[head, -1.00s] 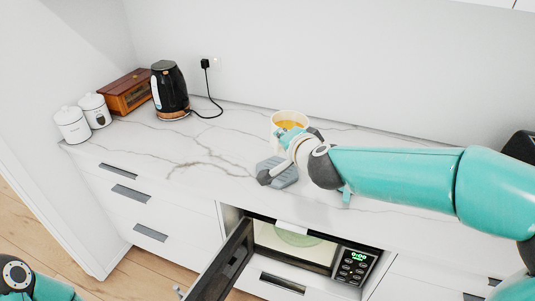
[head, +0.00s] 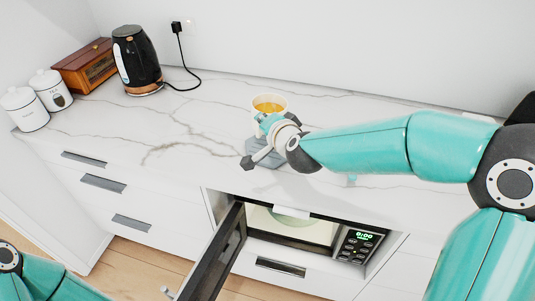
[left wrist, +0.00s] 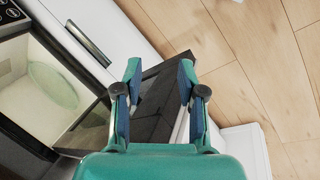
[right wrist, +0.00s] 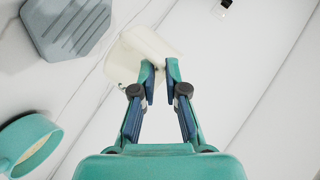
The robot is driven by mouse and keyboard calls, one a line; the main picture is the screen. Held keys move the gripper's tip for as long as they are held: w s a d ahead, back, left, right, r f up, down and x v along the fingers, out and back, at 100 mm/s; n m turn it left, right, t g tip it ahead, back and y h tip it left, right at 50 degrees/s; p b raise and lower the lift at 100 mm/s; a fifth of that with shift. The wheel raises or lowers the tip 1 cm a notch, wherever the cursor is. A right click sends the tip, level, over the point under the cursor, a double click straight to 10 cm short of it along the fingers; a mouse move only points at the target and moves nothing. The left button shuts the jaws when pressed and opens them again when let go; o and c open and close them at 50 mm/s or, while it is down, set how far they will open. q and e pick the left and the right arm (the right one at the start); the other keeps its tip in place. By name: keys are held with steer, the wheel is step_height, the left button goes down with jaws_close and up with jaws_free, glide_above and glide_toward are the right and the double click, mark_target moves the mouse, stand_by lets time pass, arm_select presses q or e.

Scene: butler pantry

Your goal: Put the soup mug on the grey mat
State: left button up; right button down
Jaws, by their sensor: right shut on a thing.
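The soup mug (head: 270,104) is cream with orange soup inside, upright in the head view. My right gripper (head: 268,122) is at its near side; in the right wrist view its fingertips (right wrist: 160,66) are shut on the cream mug (right wrist: 128,52). I cannot tell whether the mug touches the counter. The grey mat (head: 262,158) is on the counter in front of the mug, partly hidden by the gripper; it also shows, ridged and empty in its visible part, in the right wrist view (right wrist: 68,22). My left gripper (left wrist: 160,75) is open, with the microwave door beyond it.
A teal mug (right wrist: 30,143) stands near the mat, mostly behind my arm in the head view. The microwave (head: 358,245) below the counter has its door (head: 215,258) open. A kettle (head: 138,62), wooden box (head: 86,66) and white canisters (head: 25,108) stand left.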

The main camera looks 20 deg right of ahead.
step_height(320, 180, down, 8)
steer(key=shift+f+b, duration=0.1)
steer(key=shift+b, duration=0.25)
steer(key=c, duration=1.2)
jaws_free()
steer(key=shift+s+f, duration=0.1)
steer(key=b+v, duration=0.1)
steer(key=v, duration=1.1)
steer(key=shift+a, duration=0.1)
